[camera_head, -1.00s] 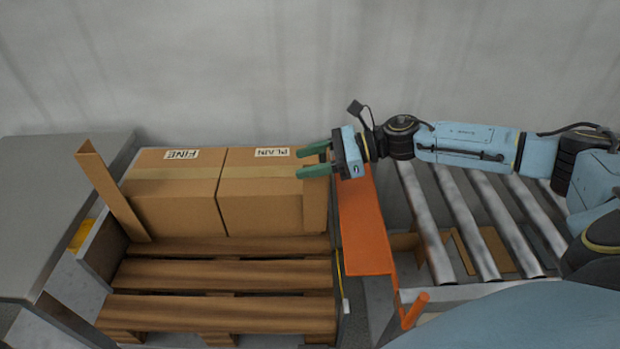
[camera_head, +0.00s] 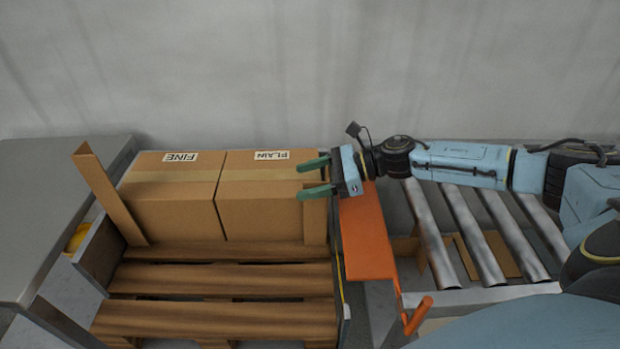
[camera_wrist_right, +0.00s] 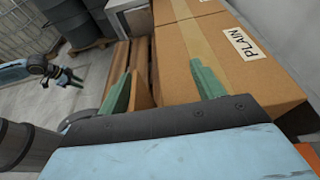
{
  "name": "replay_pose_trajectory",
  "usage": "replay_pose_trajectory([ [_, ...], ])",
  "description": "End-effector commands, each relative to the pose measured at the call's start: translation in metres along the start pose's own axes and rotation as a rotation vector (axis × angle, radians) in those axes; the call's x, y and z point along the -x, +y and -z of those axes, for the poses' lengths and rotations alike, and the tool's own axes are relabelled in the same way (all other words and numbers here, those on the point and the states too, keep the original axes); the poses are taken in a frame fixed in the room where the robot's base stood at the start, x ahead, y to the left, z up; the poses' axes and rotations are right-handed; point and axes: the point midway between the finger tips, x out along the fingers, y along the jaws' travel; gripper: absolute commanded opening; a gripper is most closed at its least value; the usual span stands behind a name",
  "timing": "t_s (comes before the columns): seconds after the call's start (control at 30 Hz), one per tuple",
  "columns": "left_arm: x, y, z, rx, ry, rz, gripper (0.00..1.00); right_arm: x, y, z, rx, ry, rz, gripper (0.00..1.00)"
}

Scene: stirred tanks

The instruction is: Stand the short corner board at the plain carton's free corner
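The plain carton (camera_head: 262,205) sits on the pallet, right of the carton marked FINE (camera_head: 170,205). The plain carton also shows in the right wrist view (camera_wrist_right: 200,65). The short corner board (camera_head: 315,222) stands upright at the plain carton's right front corner. Its lower end is at the pallet deck. My right gripper (camera_head: 307,179) is open above the board, and its near green finger hides the board's top. In the right wrist view the board (camera_wrist_right: 143,92) shows beside the left finger, with the fingers wide apart. My left gripper (camera_wrist_right: 68,77) is small there, its opening unclear.
A taller corner board (camera_head: 105,190) leans at the FINE carton's left front corner. The wooden pallet (camera_head: 220,275) is bare in front. An orange plate (camera_head: 367,240) and roller conveyor (camera_head: 480,235) lie right; a grey cabinet (camera_head: 60,190) stands left.

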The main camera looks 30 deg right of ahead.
Motion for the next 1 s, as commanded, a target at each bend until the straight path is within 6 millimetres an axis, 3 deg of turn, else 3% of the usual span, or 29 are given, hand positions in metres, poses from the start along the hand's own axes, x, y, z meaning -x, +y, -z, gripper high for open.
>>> replay_pose_trajectory([
  [0.4, 0.000, 0.000, -0.002, 0.000, -0.002, -0.001, 0.36, 0.001, 0.000, -0.003, 0.000, 0.000, 0.000, 0.71],
  [0.47, -0.009, -0.003, -0.009, 0.000, -0.015, 0.004, 0.36, 0.004, 0.000, -0.003, -0.001, 0.002, 0.001, 0.71],
  [0.8, -0.011, -0.005, -0.011, -0.002, -0.014, 0.007, 0.36, 0.080, 0.000, -0.001, -0.004, 0.007, 0.001, 0.71],
  [1.0, -0.017, -0.007, -0.018, -0.003, -0.024, 0.009, 0.36, 0.110, 0.000, -0.002, -0.002, 0.005, 0.000, 0.71],
])
